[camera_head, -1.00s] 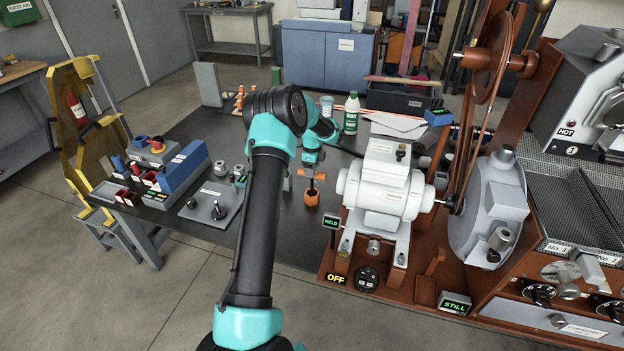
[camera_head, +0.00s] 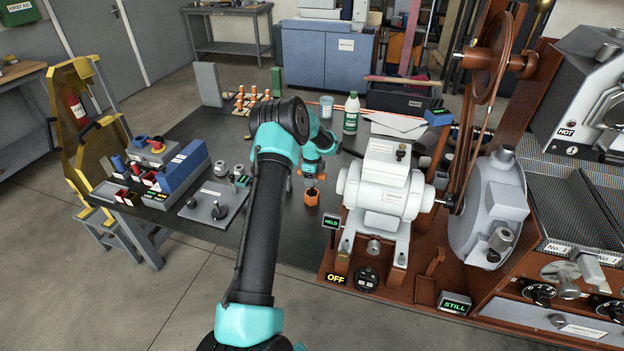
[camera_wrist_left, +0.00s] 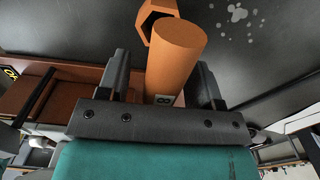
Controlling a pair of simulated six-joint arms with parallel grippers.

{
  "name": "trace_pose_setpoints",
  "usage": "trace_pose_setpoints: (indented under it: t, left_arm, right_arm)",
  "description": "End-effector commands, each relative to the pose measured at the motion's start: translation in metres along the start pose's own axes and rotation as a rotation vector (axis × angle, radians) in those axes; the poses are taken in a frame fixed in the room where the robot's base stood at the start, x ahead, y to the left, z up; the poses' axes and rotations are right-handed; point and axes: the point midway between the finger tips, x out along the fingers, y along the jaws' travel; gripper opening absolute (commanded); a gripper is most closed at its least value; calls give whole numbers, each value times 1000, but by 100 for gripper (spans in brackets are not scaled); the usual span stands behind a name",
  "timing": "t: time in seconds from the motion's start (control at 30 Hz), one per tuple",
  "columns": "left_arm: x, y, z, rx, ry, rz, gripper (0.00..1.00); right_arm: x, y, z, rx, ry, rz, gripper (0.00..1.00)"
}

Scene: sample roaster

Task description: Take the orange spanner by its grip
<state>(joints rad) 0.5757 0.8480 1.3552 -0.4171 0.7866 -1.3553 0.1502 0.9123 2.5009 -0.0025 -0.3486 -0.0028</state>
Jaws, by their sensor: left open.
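The orange spanner shows in the left wrist view as a thick orange cylinder (camera_wrist_left: 177,58), its grip, with a small dark mark near its lower end. A hollow six-sided orange piece (camera_wrist_left: 149,20) shows just beyond it; I cannot tell how they join. In the head view the six-sided piece (camera_head: 311,197) is at the dark bench's front, left of the white motor. My left gripper (camera_head: 310,181) is just above it, pointing down. In the left wrist view its dark fingers (camera_wrist_left: 165,78) are open, one on each side of the grip. My right gripper is not in view.
The white motor (camera_head: 387,188) on its reddish-brown base stands close on the right. A grey plate with a black knob (camera_head: 218,211) lies to the left. A green-labelled bottle (camera_head: 351,113) and a translucent cup (camera_head: 326,106) stand behind. Bare dark bench lies around the spanner.

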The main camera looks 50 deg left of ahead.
Motion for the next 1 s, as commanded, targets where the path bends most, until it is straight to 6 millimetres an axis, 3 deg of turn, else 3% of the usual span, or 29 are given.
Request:
trace_pose_setpoints:
  t: [0.3,0.9,1.0]
  left_arm:
    - [0,0,0,0,0,0,58]
    - [0,0,0,0,0,0,0]
    - [0,0,0,0,0,0,0]
  right_arm:
    - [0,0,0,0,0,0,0]
    - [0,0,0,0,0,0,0]
    - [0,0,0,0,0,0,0]
